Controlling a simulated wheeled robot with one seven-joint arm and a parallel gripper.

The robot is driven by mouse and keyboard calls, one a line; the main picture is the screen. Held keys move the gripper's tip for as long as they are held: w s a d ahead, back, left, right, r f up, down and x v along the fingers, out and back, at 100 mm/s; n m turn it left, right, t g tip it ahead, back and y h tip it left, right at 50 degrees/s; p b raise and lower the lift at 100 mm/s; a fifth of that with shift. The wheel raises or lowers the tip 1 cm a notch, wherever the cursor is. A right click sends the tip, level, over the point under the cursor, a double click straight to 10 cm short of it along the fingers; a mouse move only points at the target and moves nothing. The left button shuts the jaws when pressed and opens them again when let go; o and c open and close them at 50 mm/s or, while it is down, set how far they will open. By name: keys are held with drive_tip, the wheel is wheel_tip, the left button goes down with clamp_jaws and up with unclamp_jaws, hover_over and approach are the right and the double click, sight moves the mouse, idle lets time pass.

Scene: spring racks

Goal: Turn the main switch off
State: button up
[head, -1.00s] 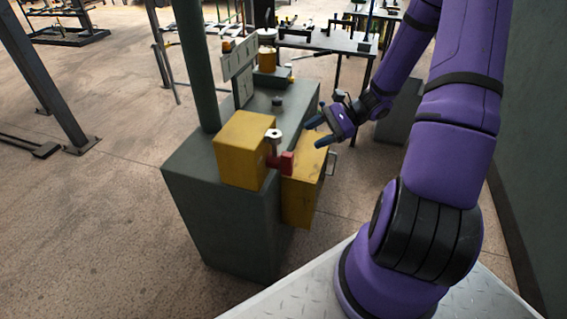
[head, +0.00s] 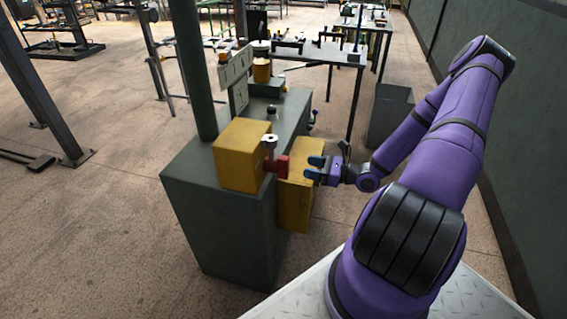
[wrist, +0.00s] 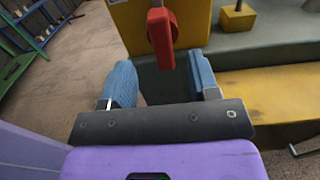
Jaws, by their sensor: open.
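The main switch is a red handle (head: 277,166) on the side of a yellow box (head: 241,155) that stands on a dark green cabinet (head: 222,214). In the wrist view the red handle (wrist: 160,34) hangs downward just ahead of my fingers, near the middle of the gap between them. My gripper (head: 316,169) is open and empty, to the right of the handle and apart from it in the head view. Its two blue fingertips also show in the wrist view (wrist: 161,84). Nothing hides the handle's front in the wrist view.
A lower yellow box (head: 298,190) is mounted on the cabinet's side, close under my gripper. A silver-topped post (head: 270,142) rises beside the switch box. A dark green post (head: 195,70) stands behind it. Open floor lies left of the cabinet; worktables (head: 318,53) stand behind.

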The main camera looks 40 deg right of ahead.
sight(285, 161)
drive_tip(key=x, duration=0.9)
drive_tip(key=shift+w+a, duration=0.15)
clamp_jaws()
